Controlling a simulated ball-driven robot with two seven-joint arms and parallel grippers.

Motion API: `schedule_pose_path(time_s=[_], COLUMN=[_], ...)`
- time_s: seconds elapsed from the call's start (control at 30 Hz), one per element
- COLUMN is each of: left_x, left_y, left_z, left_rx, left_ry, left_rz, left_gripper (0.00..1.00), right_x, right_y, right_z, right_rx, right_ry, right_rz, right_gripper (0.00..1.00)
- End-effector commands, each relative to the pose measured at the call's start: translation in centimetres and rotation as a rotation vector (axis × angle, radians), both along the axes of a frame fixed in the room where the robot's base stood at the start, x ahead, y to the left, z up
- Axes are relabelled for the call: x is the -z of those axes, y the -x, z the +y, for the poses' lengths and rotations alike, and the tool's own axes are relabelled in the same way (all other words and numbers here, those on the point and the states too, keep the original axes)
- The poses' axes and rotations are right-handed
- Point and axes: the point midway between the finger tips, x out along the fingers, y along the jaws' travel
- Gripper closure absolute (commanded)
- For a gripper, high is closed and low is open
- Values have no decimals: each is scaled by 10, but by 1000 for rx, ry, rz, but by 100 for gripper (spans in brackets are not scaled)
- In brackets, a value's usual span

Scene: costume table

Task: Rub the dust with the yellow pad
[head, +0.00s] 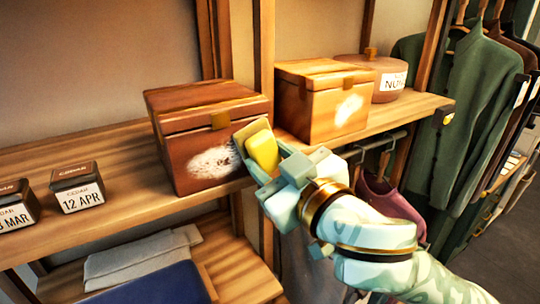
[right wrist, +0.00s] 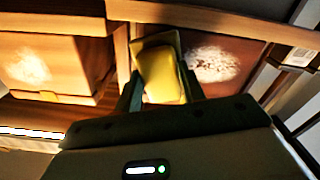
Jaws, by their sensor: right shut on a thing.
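A yellow pad (head: 263,150) is held in my right gripper (head: 268,163), whose jaws are shut on it. The right wrist view shows the pad (right wrist: 160,75) between the two fingers, with a greenish layer along its edge. A white dust patch (head: 214,163) lies on the front of a reddish-brown wooden box (head: 168,120). The pad is just right of this patch, near the box's right front edge; I cannot tell whether it touches. The dust patch also shows in the right wrist view (right wrist: 212,64). My left gripper is not in view.
A lighter wooden box (head: 300,98) with its own white patch (head: 349,109) stands to the right, beyond an upright post. A round box (head: 385,72) is behind it. Small dated cedar blocks (head: 78,187) sit on the shelf (head: 120,222) at left. Clothes (head: 455,110) hang at right.

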Motion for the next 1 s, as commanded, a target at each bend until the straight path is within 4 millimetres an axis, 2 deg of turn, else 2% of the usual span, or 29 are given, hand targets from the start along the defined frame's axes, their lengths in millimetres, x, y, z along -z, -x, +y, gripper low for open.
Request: schedule_pose_path(time_s=[0.3,0.53,0.8,1.0], left_x=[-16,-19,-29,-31], left_y=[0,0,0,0], left_z=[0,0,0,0], left_rx=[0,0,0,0], left_ry=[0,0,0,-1], left_rz=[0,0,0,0], left_gripper=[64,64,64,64], right_x=[-1,0,-1,0], right_y=[19,24,38,42], right_z=[26,33,57,64], right_rx=[-5,-5,-6,-4], right_ry=[-2,-1,-2,-1], right_rz=[3,2,4,1], right_gripper=[79,79,79,79])
